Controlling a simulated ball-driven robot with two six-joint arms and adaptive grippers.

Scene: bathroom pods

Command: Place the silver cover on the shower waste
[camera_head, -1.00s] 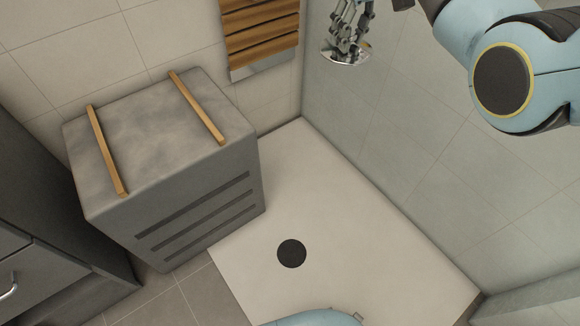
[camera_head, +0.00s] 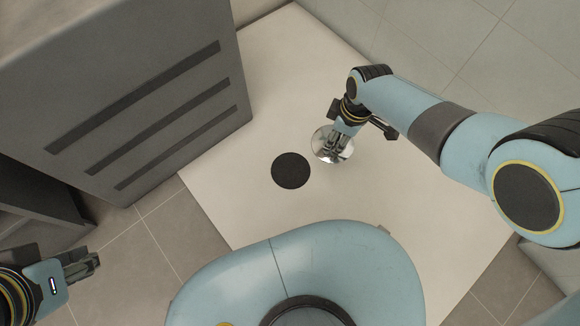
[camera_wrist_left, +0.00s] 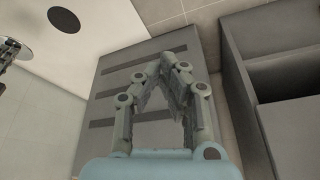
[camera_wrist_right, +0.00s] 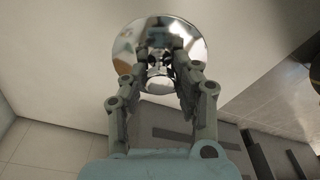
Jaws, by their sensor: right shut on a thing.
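The silver cover (camera_head: 322,150) is a round, mirror-like disc. My right gripper (camera_head: 338,142) is shut on its middle, and the disc also shows beyond the fingers in the right wrist view (camera_wrist_right: 193,40). The shower waste (camera_head: 291,170) is a dark round disc in the pale shower floor, just left of and slightly nearer than the cover in the head view. It also shows in the left wrist view (camera_wrist_left: 63,20). The cover appears above the floor, but its height is hard to tell.
The pale shower tray (camera_head: 250,215) is clear around the waste. A grey cabinet (camera_head: 110,60) with dark slots stands at the left. A darker drawer unit (camera_wrist_left: 285,110) stands beside it. The tiled shower wall (camera_head: 520,60) is at the right.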

